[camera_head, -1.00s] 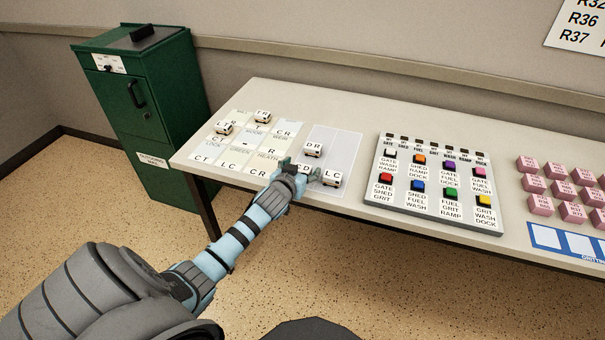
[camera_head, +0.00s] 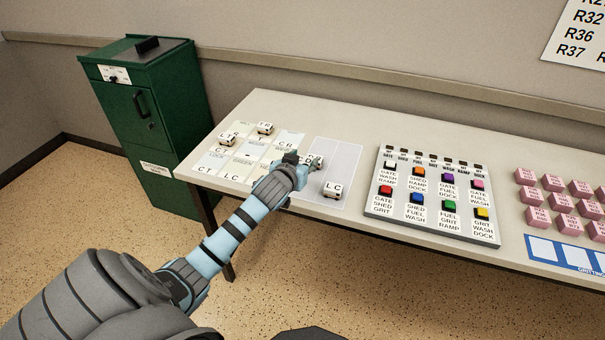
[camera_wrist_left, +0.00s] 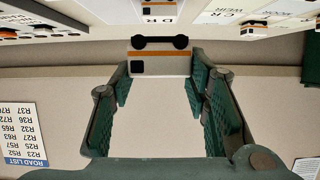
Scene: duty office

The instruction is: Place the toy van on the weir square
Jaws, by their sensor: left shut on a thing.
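My left gripper (camera_head: 300,160) is shut on a white toy van with an orange stripe (camera_wrist_left: 160,64), seen between its fingers in the left wrist view. In the head view the gripper is above the tray's left part and largely hides the held van. A van marked DR (camera_wrist_left: 158,8) shows beyond it at the top of the wrist view. The weir square (camera_head: 288,141) is in the right column of the lettered grid, left of and beyond the gripper; its label (camera_wrist_left: 229,12) shows at the wrist view's top right. My right gripper is not in view.
Vans stand on the grid's left part (camera_head: 228,139) and back (camera_head: 265,128). A button panel (camera_head: 425,225) and pink blocks (camera_head: 563,203) lie further right. A green cabinet (camera_head: 150,125) stands left of the table.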

